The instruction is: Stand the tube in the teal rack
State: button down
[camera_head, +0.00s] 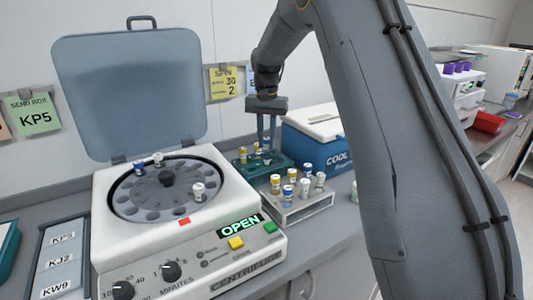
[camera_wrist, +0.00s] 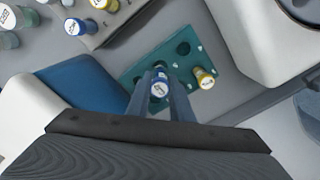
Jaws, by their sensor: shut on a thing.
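The teal rack (camera_head: 283,166) stands on the counter between the centrifuge and the blue cooler. My gripper (camera_head: 267,146) is over the rack, pointing down. In the wrist view my gripper (camera_wrist: 160,92) is shut on a tube with a blue-and-white cap (camera_wrist: 159,90). The held tube looks roughly upright; its lower end is hidden, so I cannot tell whether it is in a hole. The teal rack (camera_wrist: 137,72) also shows there, with empty holes beyond the fingers and a yellow-capped tube (camera_wrist: 204,78) standing in it beside my gripper.
A grey rack (camera_head: 303,211) with several capped tubes stands in front of the teal rack. The blue cooler (camera_head: 305,146) is close behind on the right. The open centrifuge (camera_head: 130,232) on the left has tubes in its rotor and its lid (camera_head: 130,90) raised.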

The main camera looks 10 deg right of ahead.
aim_at(267, 164)
jog(key=shift+f+p, duration=0.55)
jog(key=shift+f, duration=1.6)
jog(key=shift+f, duration=0.15)
jog(key=c, duration=1.6)
grip_release()
jog(key=shift+o, duration=0.2)
notch_tip(267, 164, up, 12)
jog(key=b, duration=0.3)
jog(key=shift+r, duration=0.2)
